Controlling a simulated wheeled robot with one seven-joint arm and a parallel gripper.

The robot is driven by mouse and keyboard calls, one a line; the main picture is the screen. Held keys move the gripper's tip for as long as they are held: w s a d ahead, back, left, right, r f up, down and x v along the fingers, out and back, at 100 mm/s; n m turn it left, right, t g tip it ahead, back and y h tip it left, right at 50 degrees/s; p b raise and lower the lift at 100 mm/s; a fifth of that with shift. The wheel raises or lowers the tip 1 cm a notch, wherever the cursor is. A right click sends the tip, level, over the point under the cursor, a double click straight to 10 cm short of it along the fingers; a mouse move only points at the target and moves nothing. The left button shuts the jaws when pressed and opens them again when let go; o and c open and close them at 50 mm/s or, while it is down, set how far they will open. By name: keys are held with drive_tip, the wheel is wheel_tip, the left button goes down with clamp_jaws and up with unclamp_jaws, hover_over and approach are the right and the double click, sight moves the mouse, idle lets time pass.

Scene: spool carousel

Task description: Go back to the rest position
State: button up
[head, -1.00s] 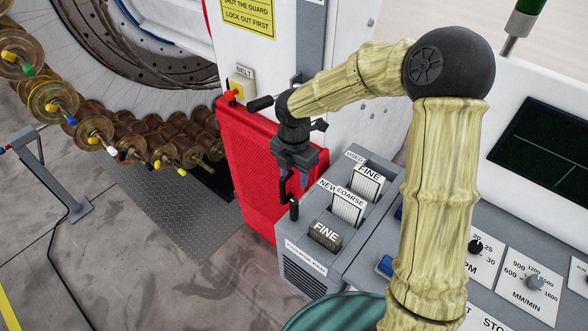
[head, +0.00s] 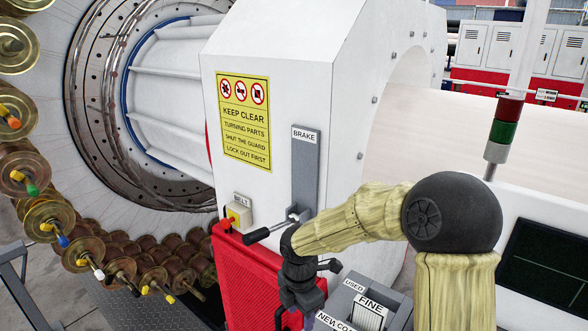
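My gripper (head: 294,318) is dark and points down at the lower middle of the head view, in front of the red mesh guard (head: 247,278). Its two fingers look apart with nothing seen between them; the fingertips are near the picture's bottom edge. My pale yellow-sleeved forearm reaches left to it from a black elbow joint. The wrist is just below the black brake lever (head: 258,236), close to it in the picture; I cannot tell whether they touch. The brake's grey plate (head: 305,180) is on the white housing.
The spool carousel (head: 95,245) with several spools fills the left. A grey box with brush cards, one marked FINE (head: 370,309), is below my forearm. A signal tower (head: 502,135) and a dark screen (head: 548,262) are at right.

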drive_tip(key=s+d+m+t+b, duration=0.1)
drive_tip(key=s+d+m, duration=0.5)
drive_tip(key=m, duration=0.6)
drive_tip(key=s+d+m+t+b, duration=0.1)
drive_tip(key=s+d+m, duration=0.5)
drive_tip(key=m, duration=0.7)
drive_tip(key=shift+d+f+t, duration=0.15)
drive_tip(key=shift+d+t, duration=0.15)
drive_tip(key=shift+d, duration=0.7)
